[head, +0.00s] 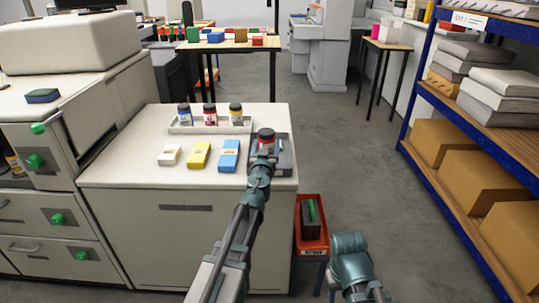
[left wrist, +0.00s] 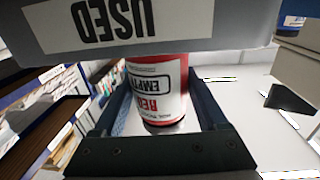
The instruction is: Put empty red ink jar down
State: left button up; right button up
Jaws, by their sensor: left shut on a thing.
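My left gripper (head: 265,158) is shut on the red ink jar (head: 266,136), which has a dark cap. In the left wrist view the jar (left wrist: 157,88) stands between the two fingers, its white label reading "RED" and "EMPTY". A grey tray (head: 284,142) lies at the right end of the white cabinet top, around or under the jar. Its wall with the label "USED" (left wrist: 110,22) crosses the top of the left wrist view and hides part of the jar. I cannot tell whether the jar's base touches the tray. Only a teal joint of my right arm shows.
A pale tray (head: 181,128) holds blue, red and yellow ink jars on the cabinet (head: 125,165). White, yellow and blue blocks lie in front of it. A red bin (head: 311,243) stands right of the cabinet. A blue-framed shelf (head: 414,97) stands at right, with open floor between.

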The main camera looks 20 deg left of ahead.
pick_arm(q)
jog(key=shift+w+d, duration=0.15)
jog(key=shift+w, duration=0.05)
jog(key=f+b, duration=0.4)
jog(key=shift+w+d, duration=0.3)
jog(key=shift+r, duration=0.2)
jog(key=shift+f, duration=0.15)
jog(key=o, duration=1.4)
jog(key=shift+c, duration=0.2)
